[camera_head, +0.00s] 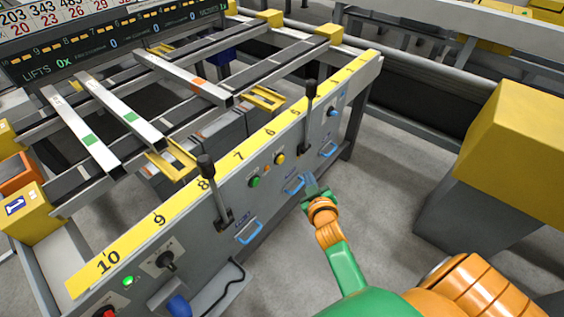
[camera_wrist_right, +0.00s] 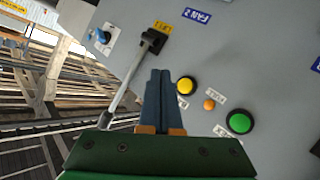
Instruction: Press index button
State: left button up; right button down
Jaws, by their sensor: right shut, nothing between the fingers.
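The panel (camera_head: 225,185) carries several controls, and I cannot read which label says index. A yellow button (camera_head: 280,158) and a green button (camera_head: 254,182) sit in its middle, with a small orange light between them. The wrist view also shows the yellow button (camera_wrist_right: 187,86) and the green button (camera_wrist_right: 239,122). A blue knob or button (camera_head: 333,112) is farther along, and it shows in the wrist view (camera_wrist_right: 103,36). My right gripper (camera_head: 310,182) is shut and empty in front of the panel. In the wrist view its fingertips (camera_wrist_right: 160,74) appear just left of the yellow button; contact is not visible.
Two black levers (camera_head: 309,100) (camera_head: 207,167) stick out from the panel, one on each side of the buttons. A yellow block (camera_head: 515,140) stands on the right. Grey floor lies open between.

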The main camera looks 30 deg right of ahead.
aim_at(280, 160)
jog(key=w+a+b, duration=0.2)
jog(key=w, duration=0.4)
jog(key=shift+a+b, duration=0.25)
jog(key=shift+b, duration=0.1)
dwell(1.6)
jog(key=shift+w+a, duration=0.15)
jog(key=shift+w, duration=0.2)
